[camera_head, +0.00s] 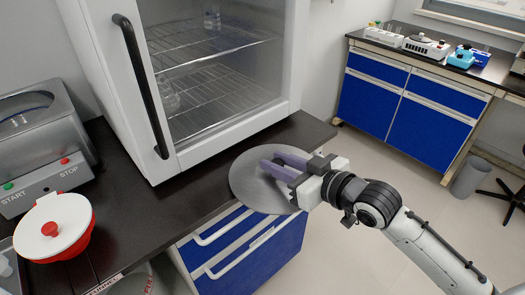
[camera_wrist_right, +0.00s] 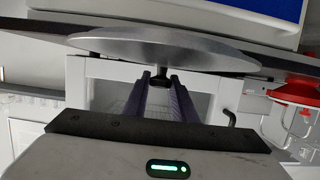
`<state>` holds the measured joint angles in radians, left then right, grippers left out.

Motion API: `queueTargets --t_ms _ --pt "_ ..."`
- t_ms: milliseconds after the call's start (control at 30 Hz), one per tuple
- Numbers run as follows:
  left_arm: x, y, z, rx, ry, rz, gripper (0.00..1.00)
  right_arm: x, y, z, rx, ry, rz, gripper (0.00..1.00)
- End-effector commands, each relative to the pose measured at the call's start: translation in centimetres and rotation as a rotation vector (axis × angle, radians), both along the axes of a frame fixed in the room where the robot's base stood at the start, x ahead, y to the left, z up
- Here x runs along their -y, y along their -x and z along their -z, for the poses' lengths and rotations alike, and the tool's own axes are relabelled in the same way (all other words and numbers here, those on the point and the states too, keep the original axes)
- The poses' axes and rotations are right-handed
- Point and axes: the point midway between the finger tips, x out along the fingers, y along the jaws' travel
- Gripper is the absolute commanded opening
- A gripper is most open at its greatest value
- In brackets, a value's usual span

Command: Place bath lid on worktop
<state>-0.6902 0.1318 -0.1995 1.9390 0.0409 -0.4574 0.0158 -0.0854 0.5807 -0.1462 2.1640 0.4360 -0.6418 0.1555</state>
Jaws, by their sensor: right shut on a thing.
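The bath lid is a round grey metal disc (camera_head: 256,184) held in front of the black worktop (camera_head: 136,203), overlapping its front edge in the head view. My right gripper (camera_head: 278,168) is shut on the lid's small dark knob, and its purple fingers lie across the disc. In the right wrist view the lid (camera_wrist_right: 165,48) shows nearly edge-on, with the knob between my right fingers (camera_wrist_right: 160,84). The bath (camera_head: 45,150), a grey box with START and STOP buttons, stands uncovered at the left on the worktop. My left gripper is not in view.
A white cabinet with a glass door and black handle (camera_head: 141,85) stands on the worktop behind the lid. Worktop between pot and cabinet is clear. A blue bench (camera_head: 400,100) stands at the back right.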

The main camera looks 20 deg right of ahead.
Motion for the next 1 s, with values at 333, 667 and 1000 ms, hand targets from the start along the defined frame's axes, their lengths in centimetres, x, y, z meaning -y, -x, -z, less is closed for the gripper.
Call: queueTargets --t_ms 333,667,1000 --pt "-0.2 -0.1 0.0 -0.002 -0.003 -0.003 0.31 -1.3 -3.7 -0.2 0.005 -0.004 0.002 0.0" --pt "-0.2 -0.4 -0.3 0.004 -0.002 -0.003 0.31 -1.8 -5.0 0.1 0.003 -0.001 0.0 0.0" --pt "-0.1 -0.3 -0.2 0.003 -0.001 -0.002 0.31 -1.8 -5.0 0.5 -0.001 0.0 0.0 0.43"
